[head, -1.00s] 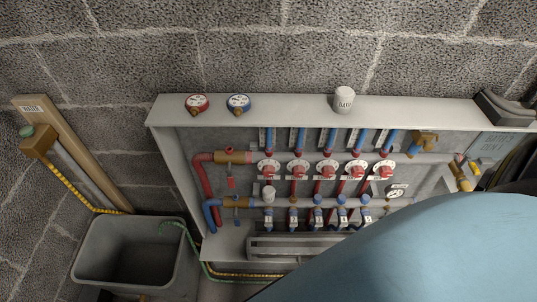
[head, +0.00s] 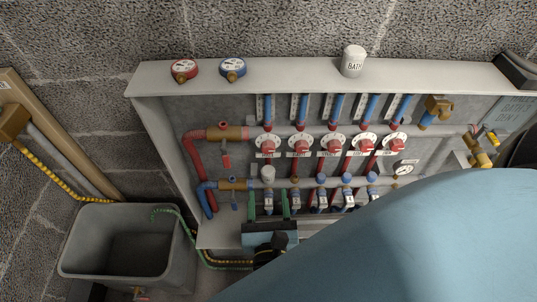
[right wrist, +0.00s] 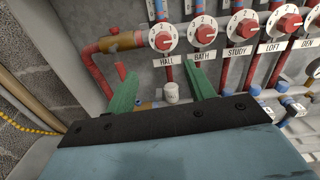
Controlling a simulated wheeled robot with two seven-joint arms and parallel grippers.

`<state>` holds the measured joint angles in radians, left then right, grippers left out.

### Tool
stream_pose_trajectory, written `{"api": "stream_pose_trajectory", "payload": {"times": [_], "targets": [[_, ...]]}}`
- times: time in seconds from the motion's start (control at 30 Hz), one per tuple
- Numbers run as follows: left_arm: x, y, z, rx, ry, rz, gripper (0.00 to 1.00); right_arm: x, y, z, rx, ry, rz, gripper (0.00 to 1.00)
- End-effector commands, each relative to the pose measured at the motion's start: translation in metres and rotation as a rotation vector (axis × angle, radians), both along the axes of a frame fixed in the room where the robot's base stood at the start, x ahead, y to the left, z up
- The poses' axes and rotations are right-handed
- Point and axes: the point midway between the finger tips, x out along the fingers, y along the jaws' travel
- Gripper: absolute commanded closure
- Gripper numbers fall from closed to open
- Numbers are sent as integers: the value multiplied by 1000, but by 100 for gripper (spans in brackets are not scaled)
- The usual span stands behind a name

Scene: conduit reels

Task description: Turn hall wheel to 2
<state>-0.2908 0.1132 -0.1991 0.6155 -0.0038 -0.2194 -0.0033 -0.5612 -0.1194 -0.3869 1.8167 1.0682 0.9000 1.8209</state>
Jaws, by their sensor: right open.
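The hall wheel (head: 267,145) is the leftmost red knob on a white numbered dial in the row on the upper pipe. It also shows in the right wrist view (right wrist: 163,41), above a HALL label (right wrist: 165,62). I cannot read its setting for sure. A white cap (right wrist: 171,92) stands below it on the lower pipe. My right gripper (head: 268,204) has two green fingers, open and empty, below the hall wheel and apart from it. In the right wrist view its fingers (right wrist: 161,69) point up on either side of the white cap. My left gripper is not in view.
Several similar dials, such as bath (right wrist: 204,31), continue to the right. A cap marked BATH (head: 353,62) and two gauges (head: 184,70) stand on the cabinet top (head: 290,76). A grey tub (head: 75,268) is at lower left. My blue arm hides the lower right.

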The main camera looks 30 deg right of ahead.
Motion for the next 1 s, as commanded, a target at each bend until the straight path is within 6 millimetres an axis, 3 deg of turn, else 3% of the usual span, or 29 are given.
{"api": "stream_pose_trajectory", "payload": {"times": [0.17,0.7,1.0], "targets": [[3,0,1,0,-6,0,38,8,-10,6,55,-34,-29,46],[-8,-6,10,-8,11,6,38,96,-63,6,48,-32,-25,46],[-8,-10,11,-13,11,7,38,112,-73,4,48,-28,-25,46]]}}
